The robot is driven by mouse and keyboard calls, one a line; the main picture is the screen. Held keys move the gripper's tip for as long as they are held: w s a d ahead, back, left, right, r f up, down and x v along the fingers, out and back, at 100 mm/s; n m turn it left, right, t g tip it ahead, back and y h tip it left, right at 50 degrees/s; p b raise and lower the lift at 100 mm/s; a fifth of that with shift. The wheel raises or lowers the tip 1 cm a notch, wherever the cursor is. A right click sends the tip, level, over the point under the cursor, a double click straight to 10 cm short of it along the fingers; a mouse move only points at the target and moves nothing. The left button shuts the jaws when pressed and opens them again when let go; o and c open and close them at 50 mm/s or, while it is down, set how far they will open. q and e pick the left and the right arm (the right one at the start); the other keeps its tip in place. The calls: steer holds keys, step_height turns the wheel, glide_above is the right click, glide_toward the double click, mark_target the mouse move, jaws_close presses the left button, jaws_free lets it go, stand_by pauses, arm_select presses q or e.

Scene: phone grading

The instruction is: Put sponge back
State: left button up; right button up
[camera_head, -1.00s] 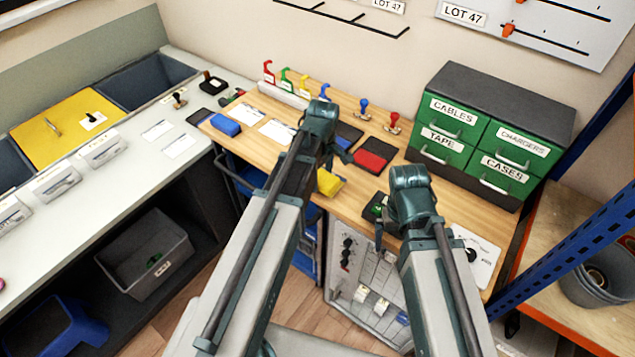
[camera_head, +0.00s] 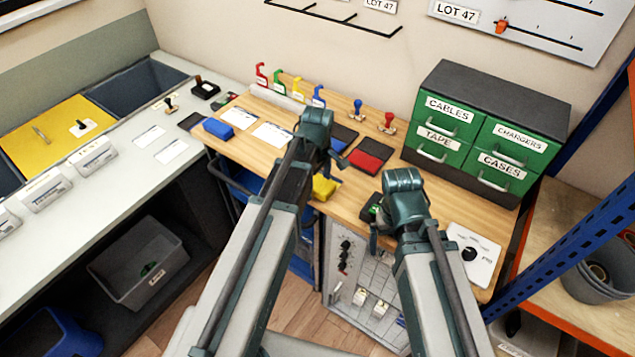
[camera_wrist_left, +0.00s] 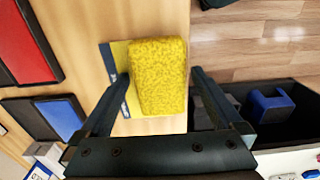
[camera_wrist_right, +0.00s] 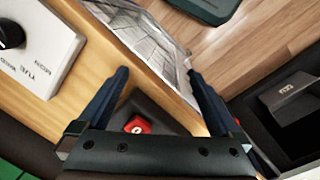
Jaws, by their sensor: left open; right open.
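A yellow sponge (camera_head: 323,187) lies near the front edge of the wooden bench. In the left wrist view the sponge (camera_wrist_left: 158,75) rests on a flat blue-and-yellow card (camera_wrist_left: 108,64). My left gripper (camera_wrist_left: 155,82) is open above it, with one finger on each side of the sponge and gaps visible. In the head view my left arm partly covers the area beside the sponge. My right gripper (camera_wrist_right: 158,75) is open and empty over the bench's front edge, with a red button-like piece (camera_wrist_right: 138,124) between its fingers in view.
Red (camera_head: 370,157) and dark pads lie behind my grippers. Green drawers (camera_head: 478,150) stand at the back right. A white panel with a black knob (camera_head: 473,248) is right of my right gripper.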

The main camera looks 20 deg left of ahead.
mark_target(318, 182)
arm_select(q)
step_height(318, 182, up, 12)
steer(key=p, duration=1.2)
steer(key=shift+r, duration=0.15)
step_height(318, 182, down, 12)
steer(key=b, duration=1.2)
steer(key=shift+r, duration=0.15)
